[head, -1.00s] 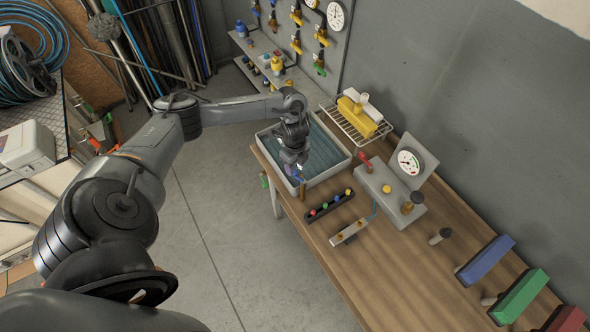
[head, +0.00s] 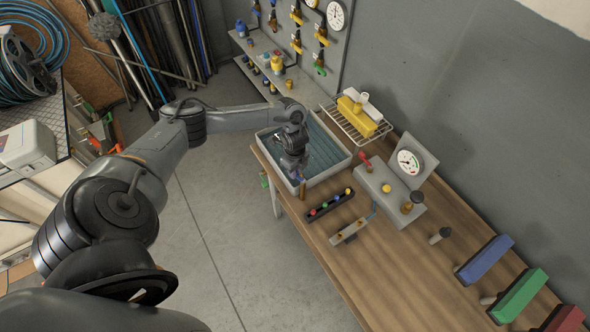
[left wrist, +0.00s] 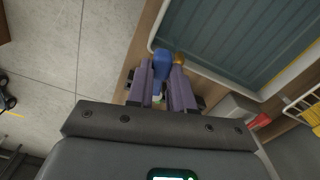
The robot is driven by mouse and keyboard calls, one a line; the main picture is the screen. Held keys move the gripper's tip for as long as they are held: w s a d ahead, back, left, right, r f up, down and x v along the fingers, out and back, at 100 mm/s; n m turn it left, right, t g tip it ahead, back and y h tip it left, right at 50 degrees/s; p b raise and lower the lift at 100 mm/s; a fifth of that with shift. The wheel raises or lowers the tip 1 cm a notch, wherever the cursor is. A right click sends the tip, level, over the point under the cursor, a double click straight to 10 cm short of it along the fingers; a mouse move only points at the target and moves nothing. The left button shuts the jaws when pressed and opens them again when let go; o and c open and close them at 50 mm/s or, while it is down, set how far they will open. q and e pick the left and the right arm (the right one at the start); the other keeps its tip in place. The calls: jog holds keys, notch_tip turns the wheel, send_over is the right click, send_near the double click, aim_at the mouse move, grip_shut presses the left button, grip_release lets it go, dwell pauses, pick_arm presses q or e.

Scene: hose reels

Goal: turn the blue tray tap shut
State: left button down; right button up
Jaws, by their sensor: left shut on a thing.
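The grey tray (head: 341,166) with a ribbed blue-grey inside stands at the far left end of the wooden bench. Its tap has a brass part (head: 302,190) at the tray's near corner, seen also in the left wrist view (left wrist: 179,59). The blue tap handle (left wrist: 161,63) is between the purple fingers of my left gripper (left wrist: 161,84), which is shut on it. In the head view my left gripper (head: 296,178) points down at that corner and mostly hides the handle. My right gripper is not in view.
A wire rack (head: 350,120) with a yellow block stands behind the tray. A gauge box (head: 388,190) with a red lever and a dark strip with coloured knobs (head: 330,205) are close to the right. Floor (head: 215,230) is clear left of the bench.

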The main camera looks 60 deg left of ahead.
pick_arm(q)
jog(key=shift+w+f+m+b, duration=0.15)
jog(key=shift+w+m+b, duration=0.1)
jog(key=shift+m+b, duration=0.35)
jog(key=shift+w+m+b, duration=0.3)
jog(key=shift+m+b, duration=0.1)
jog(key=shift+m, duration=0.6)
jog(key=c, duration=1)
grip_release()
jog(key=shift+a, duration=0.1)
jog(key=shift+r, duration=0.2)
